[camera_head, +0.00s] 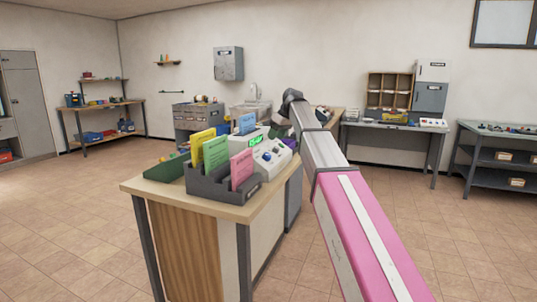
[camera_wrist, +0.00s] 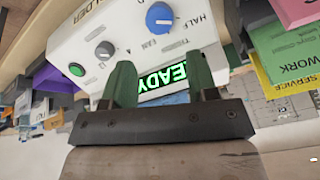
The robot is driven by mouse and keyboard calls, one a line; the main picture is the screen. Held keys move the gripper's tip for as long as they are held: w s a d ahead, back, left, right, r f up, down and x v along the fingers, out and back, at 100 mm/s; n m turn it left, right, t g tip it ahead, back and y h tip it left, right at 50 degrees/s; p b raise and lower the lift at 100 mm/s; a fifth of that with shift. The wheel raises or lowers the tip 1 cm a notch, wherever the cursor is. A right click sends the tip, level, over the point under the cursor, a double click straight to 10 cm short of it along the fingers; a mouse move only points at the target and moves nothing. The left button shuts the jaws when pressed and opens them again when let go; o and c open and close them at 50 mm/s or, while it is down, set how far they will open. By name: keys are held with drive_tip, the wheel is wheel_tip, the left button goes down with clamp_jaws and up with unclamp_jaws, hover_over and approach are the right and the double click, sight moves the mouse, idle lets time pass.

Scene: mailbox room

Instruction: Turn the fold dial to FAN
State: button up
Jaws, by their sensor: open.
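The white folder machine (camera_head: 274,160) stands on the near table, and its sloped panel (camera_wrist: 205,45) fills the top of the wrist view, upside down. The blue fold dial (camera_wrist: 160,18) has a white mark; which label it points to is unclear. HALF is printed to its right, and FAN and another label are just below. The dial also shows small in the head view (camera_head: 267,156). My gripper (camera_wrist: 158,72) is open and empty, its two fingers in front of the panel and apart from the dial, either side of the green READY display (camera_wrist: 162,80). In the head view the fingers are hidden.
A grey knob (camera_wrist: 104,50) and a green button (camera_wrist: 77,69) sit left of the dial. A dark sorter (camera_head: 222,190) with coloured cards stands beside the folder on the table (camera_head: 190,199). Open tiled floor surrounds the table.

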sight(268, 155)
drive_tip(key=x, duration=1)
drive_tip(key=c, duration=0.6)
